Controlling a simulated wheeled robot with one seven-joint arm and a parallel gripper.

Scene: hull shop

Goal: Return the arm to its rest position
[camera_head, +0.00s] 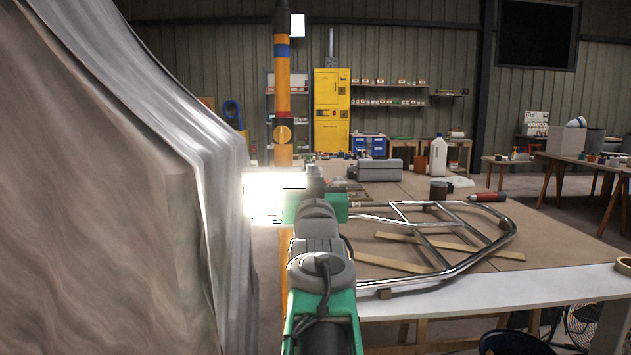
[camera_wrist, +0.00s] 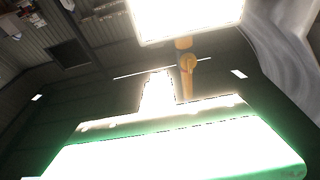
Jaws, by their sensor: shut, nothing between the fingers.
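My arm reaches forward from the bottom middle of the camera_head view, over the left edge of the workbench. My gripper (camera_head: 315,181) is at its far end, seen from behind and small, beside a glaring white light. In the camera_wrist view my gripper (camera_wrist: 158,92) is shut, with nothing between its fingers; that view is badly overexposed. The fingertips are hard to make out. No object hangs from the gripper.
A large grey draped sheet (camera_head: 120,180) fills the left, close to the arm. A bent metal tube frame (camera_head: 440,270) lies on the workbench (camera_head: 560,233), right of the arm. A yellow-orange post (camera_head: 283,100) stands beyond the gripper. A white bottle (camera_head: 438,156) stands farther back.

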